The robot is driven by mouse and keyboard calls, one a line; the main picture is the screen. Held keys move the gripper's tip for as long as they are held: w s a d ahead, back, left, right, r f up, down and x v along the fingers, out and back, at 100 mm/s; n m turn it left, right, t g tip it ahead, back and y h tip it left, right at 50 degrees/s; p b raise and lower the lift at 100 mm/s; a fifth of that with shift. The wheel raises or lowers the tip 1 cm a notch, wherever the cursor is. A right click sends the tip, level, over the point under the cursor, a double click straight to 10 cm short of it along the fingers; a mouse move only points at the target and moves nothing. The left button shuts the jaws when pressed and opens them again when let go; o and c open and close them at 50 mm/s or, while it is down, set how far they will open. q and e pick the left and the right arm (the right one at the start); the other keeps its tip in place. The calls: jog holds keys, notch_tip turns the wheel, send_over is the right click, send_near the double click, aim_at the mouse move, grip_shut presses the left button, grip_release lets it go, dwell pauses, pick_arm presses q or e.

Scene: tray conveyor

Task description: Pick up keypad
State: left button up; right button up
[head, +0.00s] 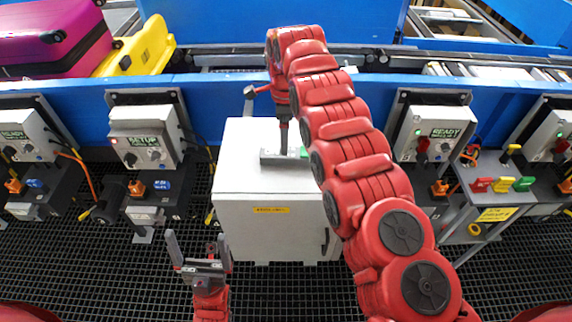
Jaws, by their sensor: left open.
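A white cabinet (267,215) with a yellow label stands in the middle. A flat grey piece (270,159) with a small green patch beside it shows on the cabinet top. I cannot tell whether it is the keypad or part of my right gripper. My right arm arches over from the right, and its dark end points down at this piece. The right fingers cannot be made out, and the arm hides the right part of the cabinet top. My left gripper (198,241) is open and empty, low in front of the cabinet's left side, with its two fingers wide apart.
A blue conveyor wall (215,92) runs behind the cabinet. Control boxes stand along it, one reading SETUP (145,138) and one reading READY (437,131). A magenta suitcase (60,38) and a yellow case (140,50) lie at the back left.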

jog(key=shift+w+f, duration=0.1)
jog(key=shift+f, duration=0.15)
jog(key=shift+f+p, duration=0.45)
jog(key=shift+f, duration=0.25)
jog(key=shift+d+f+p, duration=0.1)
jog(key=shift+f+p, duration=0.6)
jog(key=shift+p, duration=0.1)
jog(key=shift+s+d+f+p, duration=0.1)
jog(key=shift+s+f+p, duration=0.15)
jog(key=shift+f+p, duration=0.45)
notch_tip(320, 180, down, 2)
jog(key=shift+f, duration=0.1)
jog(key=shift+w+f, duration=0.15)
grip_shut()
